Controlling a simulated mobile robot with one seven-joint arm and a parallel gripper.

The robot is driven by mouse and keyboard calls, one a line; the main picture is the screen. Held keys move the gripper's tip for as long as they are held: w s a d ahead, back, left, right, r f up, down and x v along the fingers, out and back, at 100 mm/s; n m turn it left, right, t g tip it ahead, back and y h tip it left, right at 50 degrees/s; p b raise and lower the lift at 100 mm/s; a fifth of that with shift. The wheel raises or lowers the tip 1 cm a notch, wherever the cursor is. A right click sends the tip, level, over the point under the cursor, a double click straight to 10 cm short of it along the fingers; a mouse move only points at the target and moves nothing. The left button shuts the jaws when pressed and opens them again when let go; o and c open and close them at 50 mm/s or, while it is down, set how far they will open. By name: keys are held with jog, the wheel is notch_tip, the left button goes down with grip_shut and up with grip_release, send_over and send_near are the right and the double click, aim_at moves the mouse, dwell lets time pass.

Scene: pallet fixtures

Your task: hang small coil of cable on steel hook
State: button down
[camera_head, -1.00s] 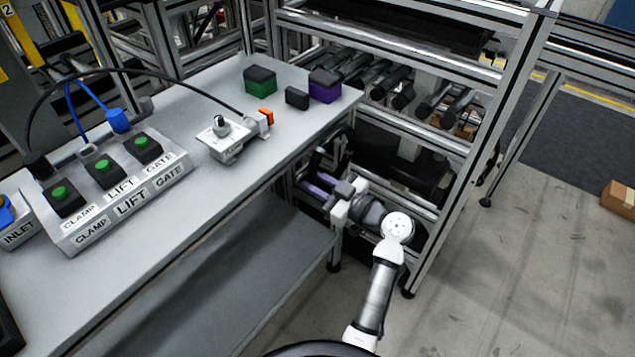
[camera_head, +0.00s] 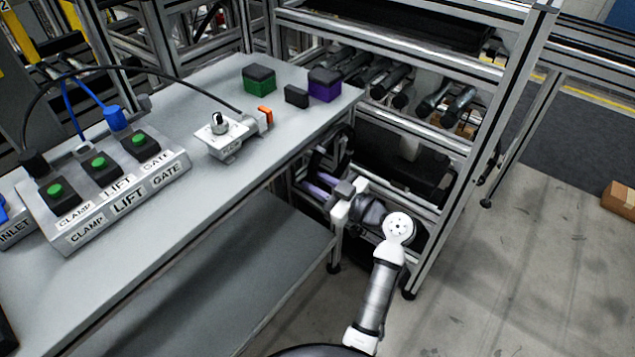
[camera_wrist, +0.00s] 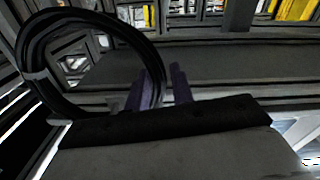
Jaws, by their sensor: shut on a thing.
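The small coil of cable (camera_wrist: 140,45) is a black ring with a light tie band, at the left of the wrist view. My gripper (camera_wrist: 166,86) has purple fingers, and the coil hangs at them, its near part hidden behind the dark gripper body. In the head view my gripper (camera_head: 317,184) is beside the right end of the bench, below its top, in front of the metal frame. The dark coil is hard to separate from the shadowed frame there. I cannot make out the steel hook in either view.
The grey bench (camera_head: 215,195) carries a button panel (camera_head: 125,200), a switch box (camera_head: 222,137), a green box (camera_head: 259,80) and a purple box (camera_head: 324,86).

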jog(key=shift+f+b, duration=0.35)
jog(key=shift+b, duration=0.2)
dwell(0.9)
jog(key=c, duration=1.1)
grip_release()
jog(key=shift+r, duration=0.1)
jog(key=b+v, duration=0.3)
jog(key=v, duration=1.1)
jog(key=shift+r, duration=0.1)
